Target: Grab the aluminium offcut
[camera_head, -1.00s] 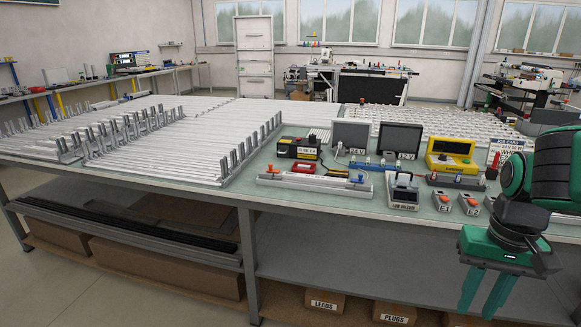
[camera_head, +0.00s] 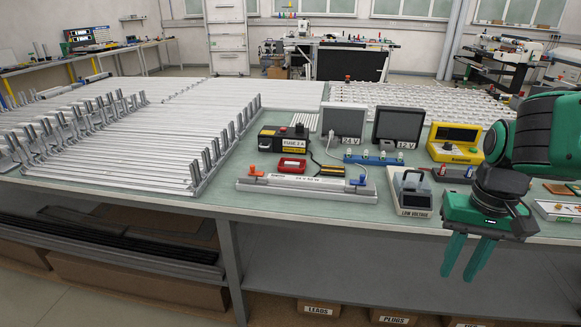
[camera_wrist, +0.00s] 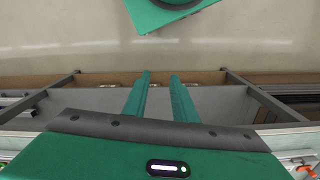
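I cannot pick out the aluminium offcut for certain. A long silver bar (camera_head: 310,187) with an orange and a blue clamp lies along the bench's front edge in the head view; I cannot tell if it is an offcut. My gripper (camera_head: 458,277) is green and points down in front of the bench edge, at the right. In the wrist view its two fingers (camera_wrist: 160,76) stand apart with nothing between them. Part of the bench behind my arm is hidden.
The bench top (camera_head: 240,200) holds rows of silver rails (camera_head: 150,140) at left. A black box (camera_head: 285,139), two grey monitors (camera_head: 343,124), a yellow device (camera_head: 455,143) and a grey low-voltage unit (camera_head: 411,192) crowd its right half. Cardboard boxes (camera_head: 393,317) sit below.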

